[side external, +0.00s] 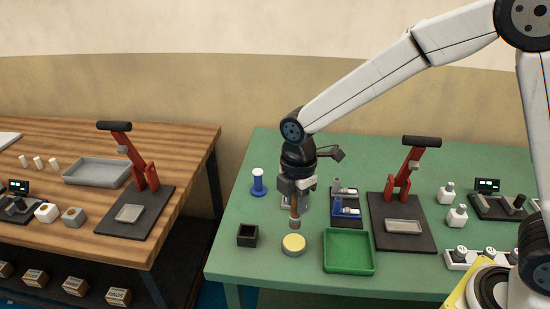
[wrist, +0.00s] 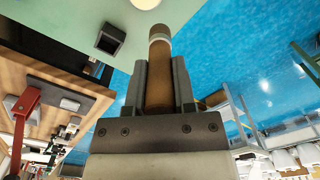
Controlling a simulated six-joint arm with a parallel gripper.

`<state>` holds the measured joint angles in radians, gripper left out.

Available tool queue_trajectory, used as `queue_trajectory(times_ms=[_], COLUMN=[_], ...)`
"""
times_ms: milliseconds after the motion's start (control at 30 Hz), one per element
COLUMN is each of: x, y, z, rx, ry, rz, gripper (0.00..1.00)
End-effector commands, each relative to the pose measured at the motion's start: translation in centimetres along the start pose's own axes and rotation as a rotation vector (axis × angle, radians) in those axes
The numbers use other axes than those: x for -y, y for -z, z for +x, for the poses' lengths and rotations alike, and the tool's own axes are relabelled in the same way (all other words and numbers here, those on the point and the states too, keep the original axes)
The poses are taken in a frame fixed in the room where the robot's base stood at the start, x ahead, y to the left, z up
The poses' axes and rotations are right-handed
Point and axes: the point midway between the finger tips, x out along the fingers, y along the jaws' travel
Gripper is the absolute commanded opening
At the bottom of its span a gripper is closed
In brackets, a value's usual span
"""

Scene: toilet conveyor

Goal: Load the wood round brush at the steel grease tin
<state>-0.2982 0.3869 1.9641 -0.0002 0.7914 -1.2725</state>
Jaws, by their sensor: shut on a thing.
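My gripper (side external: 296,204) points down and is shut on the wood round brush (side external: 295,219). The steel grease tin (side external: 293,248) is a low round tin with a pale yellow top, on the green table. The brush's lower end is just above or behind the tin; I cannot tell whether they touch. A pale round surface (wrist: 122,12), likely the tin, shows at the wrist view's top edge.
A black open box (side external: 247,235) stands left of the tin, a green tray (side external: 348,266) to its right. A dark rack with blue and grey items (side external: 346,211) is behind the tray. A blue spool-like stand (side external: 258,184) is back left. A red-levered press (side external: 402,195) stands right.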

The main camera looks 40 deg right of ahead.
Motion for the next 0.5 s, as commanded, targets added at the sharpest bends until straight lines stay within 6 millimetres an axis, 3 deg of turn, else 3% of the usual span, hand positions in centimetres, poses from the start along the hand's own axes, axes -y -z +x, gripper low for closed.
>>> queue_trajectory(times_ms=[200,500], x=[-1.8,-2.2], y=[-1.8,-2.2], z=[1.9,2.4], rx=[0.000,0.000], ry=[0.000,-0.001], rz=[0.003,-0.001], gripper=[0.00,0.00])
